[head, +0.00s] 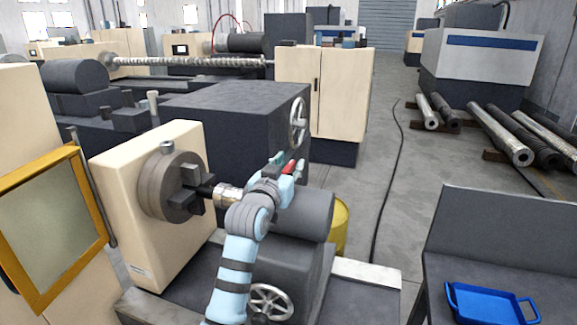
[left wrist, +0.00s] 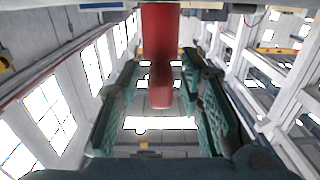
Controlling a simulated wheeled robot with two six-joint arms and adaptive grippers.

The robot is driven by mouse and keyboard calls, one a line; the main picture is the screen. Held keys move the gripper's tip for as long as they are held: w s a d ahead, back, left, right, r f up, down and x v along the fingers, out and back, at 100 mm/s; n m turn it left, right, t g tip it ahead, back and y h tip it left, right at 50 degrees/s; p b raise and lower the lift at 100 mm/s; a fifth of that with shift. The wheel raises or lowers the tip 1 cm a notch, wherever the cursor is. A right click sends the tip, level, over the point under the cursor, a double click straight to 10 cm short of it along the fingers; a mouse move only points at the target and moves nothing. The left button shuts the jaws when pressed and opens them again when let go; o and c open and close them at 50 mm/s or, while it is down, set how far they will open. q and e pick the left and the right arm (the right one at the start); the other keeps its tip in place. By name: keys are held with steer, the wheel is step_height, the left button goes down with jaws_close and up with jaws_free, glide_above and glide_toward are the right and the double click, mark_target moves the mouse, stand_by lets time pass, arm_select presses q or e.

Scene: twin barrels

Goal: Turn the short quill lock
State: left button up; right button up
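The short quill lock appears to be the red lever (head: 289,167) on top of the lathe's grey tailstock (head: 300,216). In the left wrist view its red handle (left wrist: 160,60) hangs down from the top edge between the fingers. My left gripper (head: 286,166) is at the lever, and its two teal fingers (left wrist: 160,105) stand apart on either side of it. Gaps show on both sides of the handle, so the gripper is open around it. The lever's base is hidden behind my left gripper and arm. My right gripper is not in view.
The chuck (head: 173,186) and headstock stand left of my arm. A handwheel (head: 271,301) is low in front, and another (head: 298,122) is on the dark machine behind. A yellow barrel (head: 340,226) is beside the tailstock. A blue tray (head: 491,305) lies on a dark bench at right.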

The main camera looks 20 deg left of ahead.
arm_select(q)
jaws_close()
steer(key=shift+h, duration=0.3)
steer(key=m+h+b, duration=0.1)
steer(key=m+h, duration=0.1)
steer(key=shift+f+g+h, duration=0.15)
steer(key=shift+g+h, duration=0.15)
steer(key=m+g+h+b, duration=0.1)
steer(key=m+h+b, duration=0.1)
steer(key=h+b, duration=0.1)
steer(key=m+g+h+b, duration=0.2)
steer(key=m+h+b, duration=0.1)
steer(key=h+b, duration=0.1)
steer(key=shift+f+g, duration=0.2)
steer(key=shift+g, duration=0.1)
steer(key=shift+r+m+g+h+b, duration=0.15)
steer(key=shift+m+g+h+b, duration=0.25)
steer(key=shift+m+h, duration=0.15)
steer(key=shift+r+m+g+h, duration=0.1)
steer(key=shift+m+g+h, duration=0.15)
steer(key=shift+g+h, duration=0.15)
steer(key=shift+r+m+g+h+p, duration=0.1)
steer(key=shift+m+g+h+p, duration=0.3)
steer(key=shift+m+g+h, duration=0.45)
steer(key=shift+g, duration=0.35)
